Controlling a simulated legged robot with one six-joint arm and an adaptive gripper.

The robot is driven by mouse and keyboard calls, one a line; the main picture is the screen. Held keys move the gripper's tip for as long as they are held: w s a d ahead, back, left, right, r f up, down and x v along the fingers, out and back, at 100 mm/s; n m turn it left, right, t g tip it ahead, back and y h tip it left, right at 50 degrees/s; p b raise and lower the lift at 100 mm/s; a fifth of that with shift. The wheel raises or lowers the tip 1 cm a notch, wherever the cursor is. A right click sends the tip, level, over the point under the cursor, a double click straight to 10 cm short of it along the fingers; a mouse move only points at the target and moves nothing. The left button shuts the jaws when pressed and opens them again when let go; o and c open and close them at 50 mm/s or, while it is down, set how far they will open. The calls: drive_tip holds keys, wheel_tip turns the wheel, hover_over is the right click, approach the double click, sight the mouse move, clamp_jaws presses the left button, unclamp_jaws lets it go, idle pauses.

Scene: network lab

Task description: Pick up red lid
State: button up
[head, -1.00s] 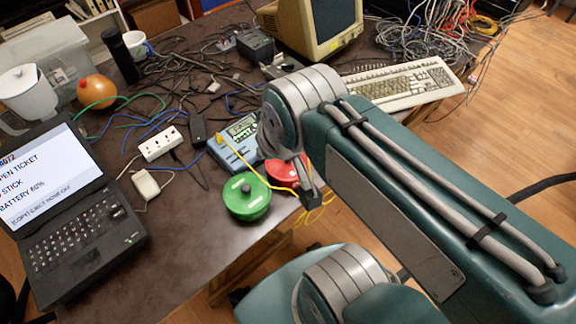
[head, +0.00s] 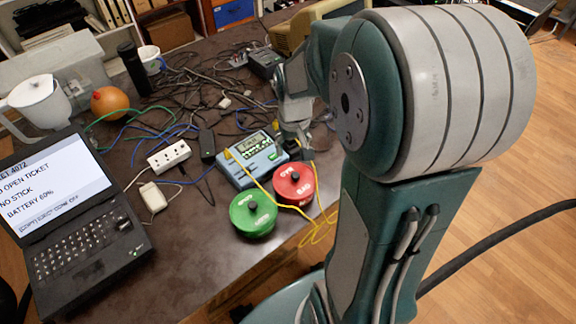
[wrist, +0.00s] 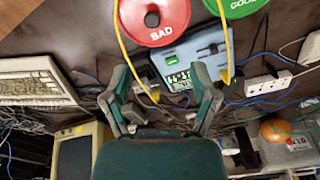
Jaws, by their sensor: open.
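The round red lid (head: 293,184) with a dark knob and white lettering lies near the table's front edge. In the wrist view the red lid (wrist: 152,30) is at the top, cut by the frame edge, and reads "BAD". My gripper (wrist: 161,80) is open and empty, its fingers apart, with the lid beyond the fingertips. In the head view my gripper (head: 303,140) is just behind the lid, partly hidden by my arm. They look apart, but I cannot tell the exact gap.
A green lid (head: 252,214) lies left of the red one. A blue meter device (head: 253,159) sits behind both, with yellow cables running past the red lid. A power strip (head: 169,155), a laptop (head: 85,215) and tangled cables (head: 200,80) fill the left and back.

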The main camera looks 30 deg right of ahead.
sight(295, 175)
drive_tip(key=shift+g, duration=0.3)
drive_tip(key=f, duration=0.4)
drive_tip(key=d+f, duration=0.1)
drive_tip(key=f, duration=0.4)
drive_tip(key=w+f, duration=0.1)
drive_tip(key=f, duration=0.3)
drive_tip(key=shift+d+f, duration=0.25)
drive_tip(key=shift+f, duration=0.15)
clamp_jaws()
